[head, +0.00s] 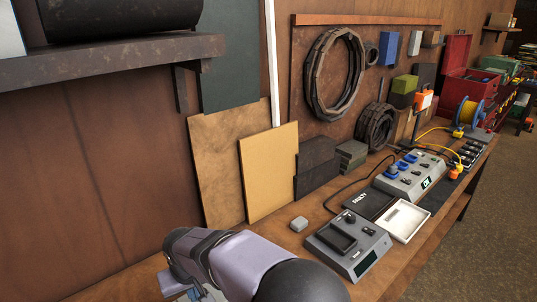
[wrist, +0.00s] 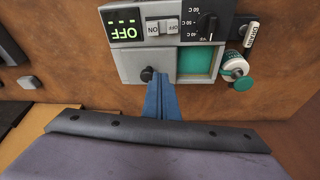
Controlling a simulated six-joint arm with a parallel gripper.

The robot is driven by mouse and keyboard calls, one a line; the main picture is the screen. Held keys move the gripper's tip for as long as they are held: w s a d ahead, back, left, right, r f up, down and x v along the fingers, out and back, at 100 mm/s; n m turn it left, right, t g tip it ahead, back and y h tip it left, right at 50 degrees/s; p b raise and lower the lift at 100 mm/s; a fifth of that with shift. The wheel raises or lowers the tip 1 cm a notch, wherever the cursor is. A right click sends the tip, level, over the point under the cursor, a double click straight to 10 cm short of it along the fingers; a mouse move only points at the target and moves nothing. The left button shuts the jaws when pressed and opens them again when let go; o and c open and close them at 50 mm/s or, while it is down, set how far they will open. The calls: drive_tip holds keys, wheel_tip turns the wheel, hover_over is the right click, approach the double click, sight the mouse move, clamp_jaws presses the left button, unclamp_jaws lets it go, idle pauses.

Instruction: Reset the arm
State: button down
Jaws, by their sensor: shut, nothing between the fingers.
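My gripper (wrist: 161,75) shows in the wrist view as two narrow blue fingers pressed together, with nothing between them. The fingers point at a grey control panel (wrist: 130,65) and overlap its lower edge. I cannot tell whether they touch it. In the head view my arm reaches in from the bottom edge, bent toward the lower left. The gripper there is mostly hidden or cut off by the frame edge.
The panel has a green OFF display (wrist: 126,24), a switch (wrist: 160,28), a dial (wrist: 208,25) and a teal window (wrist: 195,61). A grey device (head: 347,244), a FAULTY pad (head: 367,204) and a white tray (head: 403,222) lie on the wooden bench right of my arm.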

drive_tip(key=s+d+m+g+h, duration=0.1)
drive_tip(key=s+d+m+h, duration=0.15)
drive_tip(key=d, duration=2.15)
drive_tip(key=s+d+f+m+g, duration=0.2)
drive_tip(key=s+d+m, duration=0.2)
drive_tip(key=s+d, duration=0.9)
drive_tip(key=shift+d+y, duration=0.15)
drive_tip(key=shift+y, duration=0.3)
drive_tip(key=shift+w, duration=0.1)
